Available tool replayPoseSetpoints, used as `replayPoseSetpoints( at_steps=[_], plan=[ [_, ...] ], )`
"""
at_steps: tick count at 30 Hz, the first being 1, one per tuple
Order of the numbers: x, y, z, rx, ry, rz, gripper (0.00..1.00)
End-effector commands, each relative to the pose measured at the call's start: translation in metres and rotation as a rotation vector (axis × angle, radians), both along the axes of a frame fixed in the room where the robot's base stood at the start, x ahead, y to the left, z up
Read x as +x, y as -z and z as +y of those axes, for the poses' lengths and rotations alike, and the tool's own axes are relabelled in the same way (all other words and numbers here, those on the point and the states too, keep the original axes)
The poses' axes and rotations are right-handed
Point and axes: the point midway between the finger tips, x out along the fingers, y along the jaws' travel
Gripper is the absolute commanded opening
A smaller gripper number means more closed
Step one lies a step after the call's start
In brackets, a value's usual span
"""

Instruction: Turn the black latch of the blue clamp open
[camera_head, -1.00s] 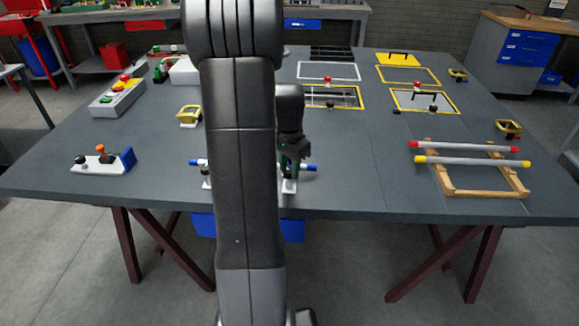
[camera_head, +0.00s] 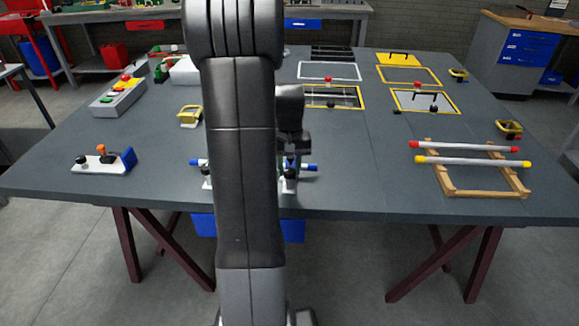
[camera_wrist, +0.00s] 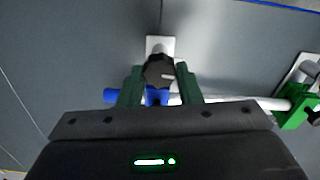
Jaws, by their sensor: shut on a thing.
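In the wrist view, the black latch (camera_wrist: 158,71) of the blue clamp (camera_wrist: 155,96) stands between the two green fingers of my gripper (camera_wrist: 160,78). The fingers are shut on the latch, one at each side. The blue clamp is around a white tube (camera_wrist: 235,103) with a blue end (camera_wrist: 109,96), and a white base (camera_wrist: 161,44) shows beyond the latch. In the head view, my gripper (camera_head: 290,165) is down at the tube's right part, beside its blue right end (camera_head: 312,168). My arm hides the tube's middle.
A green clamp (camera_wrist: 294,106) holds the tube's other end in the wrist view. In the head view, a wooden rack (camera_head: 480,193) with two tubes is at right, and a white block with an orange knob (camera_head: 102,150) at left. The table between the gripper and rack is clear.

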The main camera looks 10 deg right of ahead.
Motion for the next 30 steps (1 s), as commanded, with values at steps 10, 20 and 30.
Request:
replayPoseSetpoints(
  at_steps=[10,20,30],
  plan=[
    [0.0009,-0.0011,0.0,-0.001,-0.105,-0.003,0.09],
    [0.0009,-0.0012,0.0,-0.001,-0.116,-0.003,0.09],
    [0.0006,-0.0008,0.0,-0.001,-0.115,-0.002,0.41]
  ],
)
